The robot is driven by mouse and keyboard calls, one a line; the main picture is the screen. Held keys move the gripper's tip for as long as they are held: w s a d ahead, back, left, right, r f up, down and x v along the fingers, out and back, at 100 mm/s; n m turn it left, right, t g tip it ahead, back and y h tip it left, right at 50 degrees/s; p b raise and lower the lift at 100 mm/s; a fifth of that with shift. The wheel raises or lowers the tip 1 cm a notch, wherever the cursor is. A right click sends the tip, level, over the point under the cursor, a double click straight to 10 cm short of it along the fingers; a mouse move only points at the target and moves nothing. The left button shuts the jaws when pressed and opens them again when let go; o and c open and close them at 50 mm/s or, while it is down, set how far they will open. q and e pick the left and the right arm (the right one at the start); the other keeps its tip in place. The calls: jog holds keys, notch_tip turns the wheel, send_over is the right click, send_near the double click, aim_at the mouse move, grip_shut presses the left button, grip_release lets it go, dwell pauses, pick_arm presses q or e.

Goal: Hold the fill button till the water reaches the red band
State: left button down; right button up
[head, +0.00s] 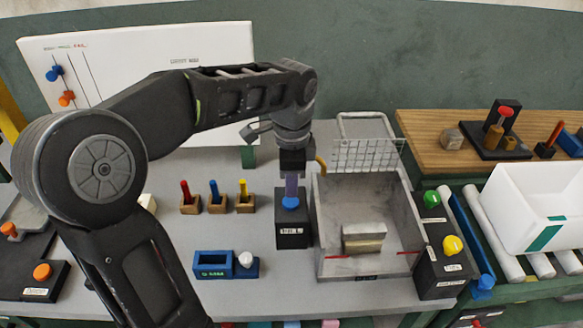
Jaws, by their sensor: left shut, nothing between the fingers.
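A black box with a blue button (290,203) on top and a white label on its front stands on the grey table. My left gripper (291,190) is shut and points straight down, its tip at the blue button. It looks to be touching the button; I cannot tell how far the button is pressed. Just right of the box is an open grey tank (326,215) with a light block (364,236) inside. Red band marks (338,257) show low at its front, left and right. I cannot make out a clear water surface. My right gripper is out of view.
A black box with a green button (431,199) and a yellow button (452,245) stands right of the tank. A wire rack (366,155) is behind it. Small holders with coloured pegs (216,203) and a blue block (213,264) lie left. A white bin (540,205) sits on rollers.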

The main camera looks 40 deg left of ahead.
aim_at(291, 203)
pick_arm(q)
jog(key=shift+f, duration=1.35)
